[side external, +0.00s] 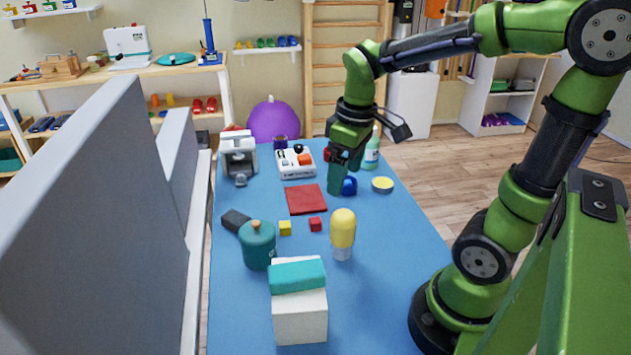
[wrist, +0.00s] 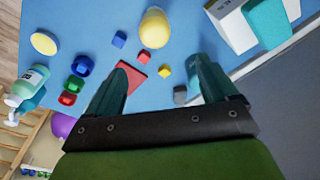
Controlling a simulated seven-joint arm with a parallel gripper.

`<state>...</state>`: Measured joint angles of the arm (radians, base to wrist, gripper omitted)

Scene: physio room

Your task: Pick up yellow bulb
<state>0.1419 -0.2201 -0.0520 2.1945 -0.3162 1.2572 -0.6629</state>
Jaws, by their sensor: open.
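The yellow bulb (side external: 342,228) stands upright on its white base on the blue table, right of the small red cube. In the wrist view the yellow bulb (wrist: 154,28) shows at the top middle, beyond my fingertips, seen from above. My gripper (side external: 346,176) points down over the far part of the table, behind the bulb and well apart from it. In the wrist view my gripper (wrist: 162,68) has its two teal fingers spread wide with nothing held between them.
A red cloth (side external: 306,199), red cube (side external: 315,224), yellow cube (side external: 285,228) and teal jar (side external: 258,246) lie left of the bulb. A white box (side external: 300,318) bearing a teal block (side external: 297,275) stands in front. A blue cube (wrist: 119,39) sits near the bulb.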

